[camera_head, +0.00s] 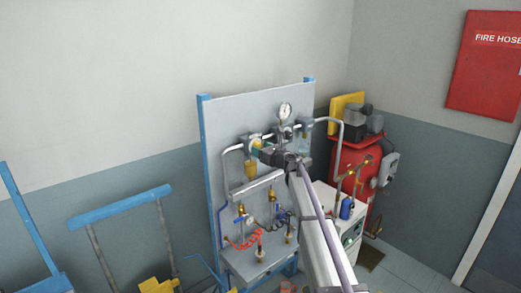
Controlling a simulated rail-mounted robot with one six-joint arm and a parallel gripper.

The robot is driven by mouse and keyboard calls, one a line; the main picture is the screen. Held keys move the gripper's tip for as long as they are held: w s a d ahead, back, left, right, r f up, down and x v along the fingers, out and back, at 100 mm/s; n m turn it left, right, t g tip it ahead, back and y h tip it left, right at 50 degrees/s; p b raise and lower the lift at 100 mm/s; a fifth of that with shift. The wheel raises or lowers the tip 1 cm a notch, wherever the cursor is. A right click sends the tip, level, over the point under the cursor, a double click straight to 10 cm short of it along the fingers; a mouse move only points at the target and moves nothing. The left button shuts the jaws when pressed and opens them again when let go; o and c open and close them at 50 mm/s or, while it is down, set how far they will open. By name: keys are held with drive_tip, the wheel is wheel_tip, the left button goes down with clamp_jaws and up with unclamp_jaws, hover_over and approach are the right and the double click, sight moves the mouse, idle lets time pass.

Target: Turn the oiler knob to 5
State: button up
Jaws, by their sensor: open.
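My gripper (263,152) is open at the end of my arm, in front of the grey panel's upper part. It is close to a pipe-mounted unit (253,138) with an amber bowl (251,171) below it, which looks like the oiler. A small greenish part shows between the jaws and this unit. I cannot tell whether the jaws touch it or stand around it. The knob's scale and setting are too small to read, and my gripper partly hides this area.
A round gauge (286,110) and another pipe unit (304,127) are just right of my gripper. A red machine (345,160) and a white cabinet (330,205) stand to the right. Blue rails (120,206) are at left.

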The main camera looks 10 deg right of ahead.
drive_tip(key=shift+w+a+r, duration=0.1)
drive_tip(key=shift+w+a, duration=0.25)
drive_tip(key=shift+c, duration=0.2)
drive_tip(key=c, duration=0.9)
